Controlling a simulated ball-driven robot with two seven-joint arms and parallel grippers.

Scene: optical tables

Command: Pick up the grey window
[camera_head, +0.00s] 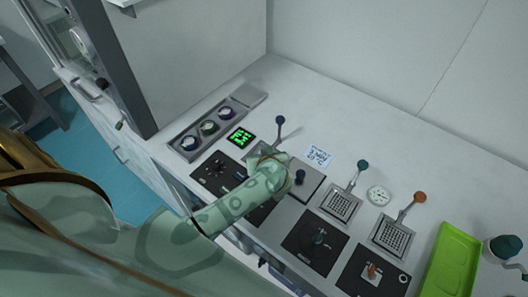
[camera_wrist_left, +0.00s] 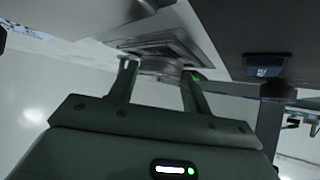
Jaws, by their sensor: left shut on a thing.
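My left arm comes in from the left in the head view and reaches over the middle of the table; its hand covers its own fingertips there. In the left wrist view my left gripper (camera_wrist_left: 158,84) is shut on a small, blurred grey thing, seemingly the grey window (camera_wrist_left: 160,67), between its two fingertips. The thing looks flat and rounded, and its far side merges with a grey square frame (camera_wrist_left: 150,44) beyond it. I cannot tell whether it touches that frame. My right gripper is not in view.
A grey tray (camera_head: 176,142) with round dark-rimmed parts stands at the back left, near a black pad with a green pattern (camera_head: 240,137). Levers with a teal knob (camera_head: 362,164) and an orange knob (camera_head: 420,197) stand to the right. A green tray (camera_head: 452,262) lies at far right.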

